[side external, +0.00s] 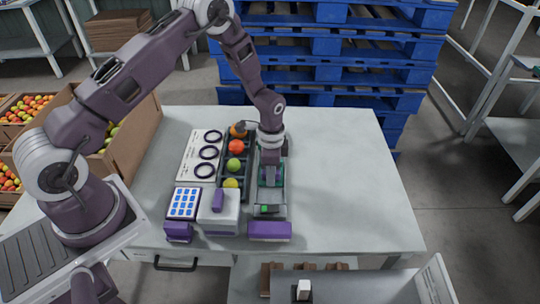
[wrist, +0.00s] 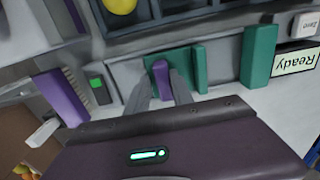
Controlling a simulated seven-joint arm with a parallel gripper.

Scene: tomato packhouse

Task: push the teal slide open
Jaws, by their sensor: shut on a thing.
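The teal slide shows in the wrist view (wrist: 200,68) as an upright teal plate with a small purple handle (wrist: 161,80) on it. My gripper (wrist: 166,92) has its two grey fingers on either side of the purple handle, shut on it. In the side external view, my gripper (side external: 270,182) points down into the narrow device at the right of the row, and teal parts show around its fingertips. The fingers and wrist hide most of the slide there. A separate teal block (wrist: 260,56) stands to the right in the wrist view.
A rack of tomatoes (side external: 235,147) and a white board with dark rings (side external: 205,155) stand left of my gripper. A blue-button keypad (side external: 184,204) and a grey box with purple parts (side external: 218,211) sit nearby. The table's right side (side external: 350,180) is clear.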

